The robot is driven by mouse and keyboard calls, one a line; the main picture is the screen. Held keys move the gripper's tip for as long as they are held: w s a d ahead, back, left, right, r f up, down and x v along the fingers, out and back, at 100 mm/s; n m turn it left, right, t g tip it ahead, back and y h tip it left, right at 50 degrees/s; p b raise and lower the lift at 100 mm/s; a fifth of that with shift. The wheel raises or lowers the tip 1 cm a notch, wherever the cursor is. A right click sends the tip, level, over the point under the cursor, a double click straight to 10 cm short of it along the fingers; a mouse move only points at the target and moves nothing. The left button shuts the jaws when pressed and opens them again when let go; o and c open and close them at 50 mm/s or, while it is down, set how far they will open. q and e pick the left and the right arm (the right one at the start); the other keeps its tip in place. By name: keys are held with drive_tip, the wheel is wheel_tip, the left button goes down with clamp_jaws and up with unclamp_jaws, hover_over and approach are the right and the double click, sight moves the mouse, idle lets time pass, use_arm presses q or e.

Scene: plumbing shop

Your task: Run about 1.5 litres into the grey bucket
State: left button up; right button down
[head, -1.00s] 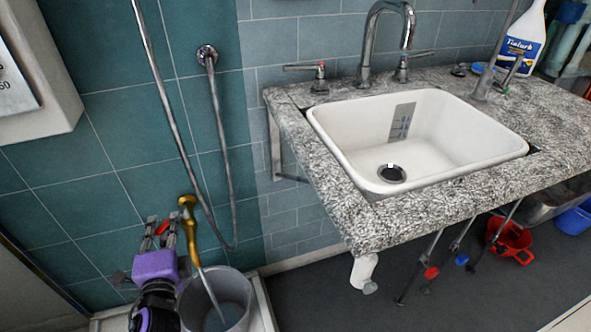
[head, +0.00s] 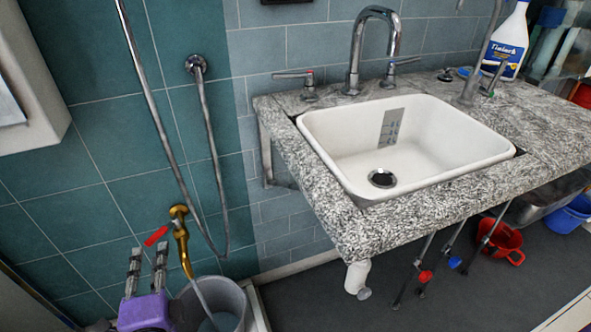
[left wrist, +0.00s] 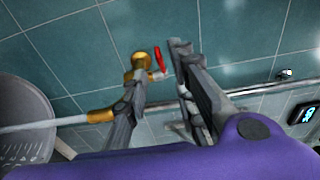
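The brass tap (head: 181,240) with a red lever (head: 156,236) is on the teal wall, the lever pointing left. A pale stream of water (head: 203,300) runs from its spout into the grey bucket (head: 233,296) below. Bluish water seems to show low in the bucket; its level cannot be read. My left gripper (head: 147,256) is just below and left of the lever, fingers apart and empty. In the left wrist view, the red lever (left wrist: 159,60) shows between the open fingers (left wrist: 158,70), not clearly touching them; the bucket (left wrist: 22,112) is at the left. My right gripper is out of view.
A granite counter (head: 400,215) with a white sink (head: 345,150) stands to the right. A looped metal hose (head: 158,120) hangs close behind the tap. A white soap bottle (head: 507,45) is at the back right. A red container (head: 503,240) lies on the dark floor.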

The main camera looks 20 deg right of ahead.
use_arm(q)
drive_tip(key=s, duration=0.5)
drive_tip(key=shift+a, duration=0.3)
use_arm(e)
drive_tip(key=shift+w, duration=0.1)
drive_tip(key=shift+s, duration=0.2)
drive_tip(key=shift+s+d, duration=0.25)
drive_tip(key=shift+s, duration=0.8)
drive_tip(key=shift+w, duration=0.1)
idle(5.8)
